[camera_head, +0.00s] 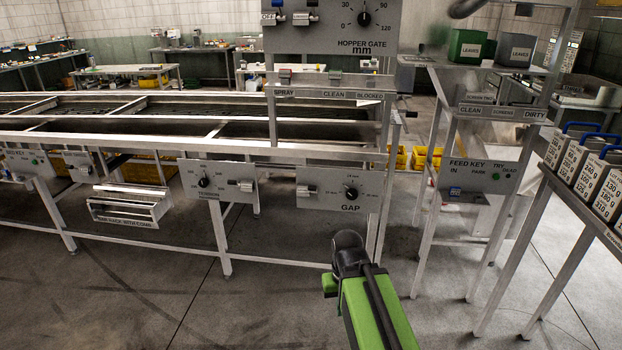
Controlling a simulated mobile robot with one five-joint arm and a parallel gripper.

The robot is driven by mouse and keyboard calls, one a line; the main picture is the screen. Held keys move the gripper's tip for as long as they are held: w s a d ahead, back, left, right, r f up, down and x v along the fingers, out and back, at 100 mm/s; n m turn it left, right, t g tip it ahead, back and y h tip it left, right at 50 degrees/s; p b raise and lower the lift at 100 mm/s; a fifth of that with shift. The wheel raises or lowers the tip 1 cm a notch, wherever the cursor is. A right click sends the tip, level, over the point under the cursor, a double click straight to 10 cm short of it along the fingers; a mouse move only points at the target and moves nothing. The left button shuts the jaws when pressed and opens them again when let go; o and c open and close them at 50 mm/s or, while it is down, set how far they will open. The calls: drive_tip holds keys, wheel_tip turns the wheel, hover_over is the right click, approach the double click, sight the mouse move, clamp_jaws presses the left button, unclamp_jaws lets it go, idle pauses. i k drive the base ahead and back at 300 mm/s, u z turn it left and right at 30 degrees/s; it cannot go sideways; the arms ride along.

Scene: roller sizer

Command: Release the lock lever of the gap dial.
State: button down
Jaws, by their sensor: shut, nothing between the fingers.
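The grey GAP panel (368,204) hangs on the near frame of the roller sizer, in the middle of the view. Its black gap dial (351,192) is on the right half, with small scale marks around it. The lock lever (307,190) is a small light metal piece on the left half of the same panel. My gripper (347,239) is the dark end of my green arm, below the GAP panel in the picture and apart from it. It is shut and empty; its fingertips are hard to make out.
Left of the GAP panel is a similar panel with a dial (204,182) and its own lever (246,185). The HOPPER GATE panel (330,38) is above. The FEED KEY stand (470,178) and a rack of weight-marked boxes (590,172) stand right. The floor in front is clear.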

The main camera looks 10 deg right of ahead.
sight(310, 189)
drive_tip(key=u, duration=0.45)
drive_tip(key=i, duration=1.95)
drive_tip(key=u, duration=0.75)
drive_tip(key=k, duration=0.8)
drive_tip(key=u, duration=0.2)
drive_tip(key=i, duration=0.95)
drive_tip(key=z, duration=0.1)
